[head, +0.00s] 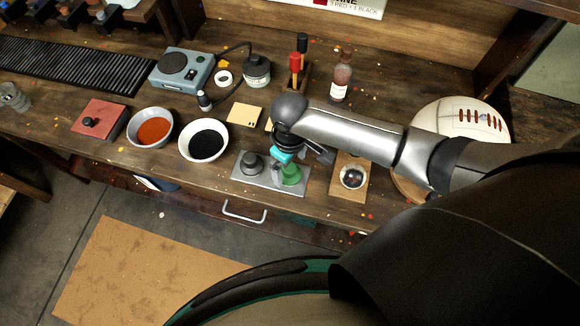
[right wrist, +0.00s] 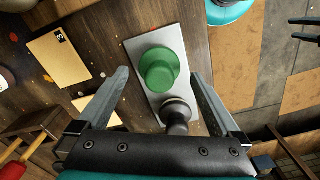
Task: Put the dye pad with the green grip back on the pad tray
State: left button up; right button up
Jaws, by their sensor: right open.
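The dye pad with the green grip (head: 291,175) stands upright on the right end of the grey metal pad tray (head: 298,191). A second pad with a dark round grip (head: 250,163) stands on the tray's left end. My right gripper (head: 284,163) is over the green grip and partly hides it. In the right wrist view, the open fingers (right wrist: 158,76) lie to either side of the green grip (right wrist: 160,70), with gaps showing, and hold nothing. The dark grip (right wrist: 177,113) and the tray (right wrist: 140,52) also show there. My left gripper is not seen in the head view.
Left of the tray are a bowl of black dye (head: 204,139) and a bowl of orange dye (head: 150,128). A wooden block with a dark ball (head: 352,177) stands close on the right, near a large white ball (head: 455,130). The bench's front edge is just below the tray.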

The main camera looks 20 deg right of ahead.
aim_at(290, 168)
notch_tip(290, 168, up, 9)
jog(key=p, duration=0.1)
dwell(0.7)
